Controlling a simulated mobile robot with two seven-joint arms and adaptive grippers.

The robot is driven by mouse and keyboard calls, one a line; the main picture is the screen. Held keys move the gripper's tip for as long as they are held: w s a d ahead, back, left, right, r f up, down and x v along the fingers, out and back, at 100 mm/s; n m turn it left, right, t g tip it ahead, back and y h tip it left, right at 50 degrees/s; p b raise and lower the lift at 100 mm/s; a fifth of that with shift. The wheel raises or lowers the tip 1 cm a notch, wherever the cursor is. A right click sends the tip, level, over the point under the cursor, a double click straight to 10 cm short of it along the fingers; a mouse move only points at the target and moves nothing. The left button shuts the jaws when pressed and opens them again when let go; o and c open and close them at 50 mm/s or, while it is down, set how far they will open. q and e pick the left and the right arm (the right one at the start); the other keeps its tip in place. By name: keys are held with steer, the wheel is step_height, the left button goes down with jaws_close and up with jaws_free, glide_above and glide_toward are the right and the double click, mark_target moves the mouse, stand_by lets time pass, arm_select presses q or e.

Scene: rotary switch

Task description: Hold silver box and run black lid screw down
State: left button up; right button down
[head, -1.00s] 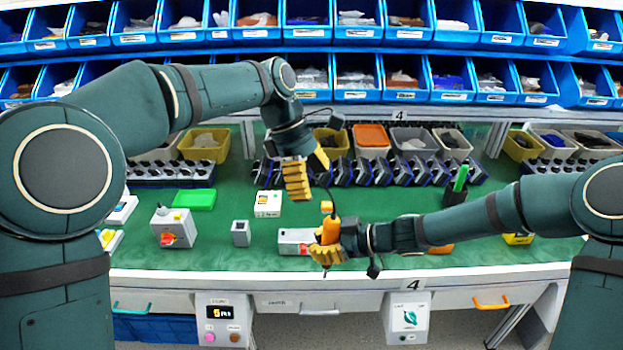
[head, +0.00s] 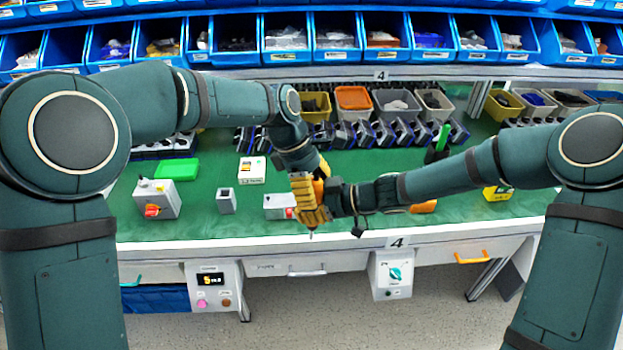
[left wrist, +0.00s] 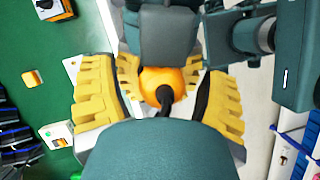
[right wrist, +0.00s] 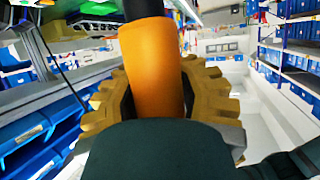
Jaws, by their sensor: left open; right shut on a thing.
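My right gripper (head: 326,204) is shut on an orange screwdriver, whose orange body (right wrist: 152,65) fills the right wrist view. The tool's tip points down near the table's front edge. My left gripper (head: 309,188) is open, and its fingers (left wrist: 160,95) stand on either side of the screwdriver's orange end in the left wrist view. I cannot tell whether they touch it. A silver box (head: 277,206) with a red part lies on the green table just left of the grippers, its right end partly hidden. I cannot make out a black lid.
A grey box with a red rotary switch (head: 157,198), a small grey block (head: 226,201) and a white button box (head: 251,169) stand to the left. A green block (head: 177,169) lies behind. Bins and rows of dark parts fill the back.

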arm_select(q)
jaws_close()
arm_select(e)
steer(key=c, duration=0.6)
jaws_free()
steer(key=shift+c, duration=0.2)
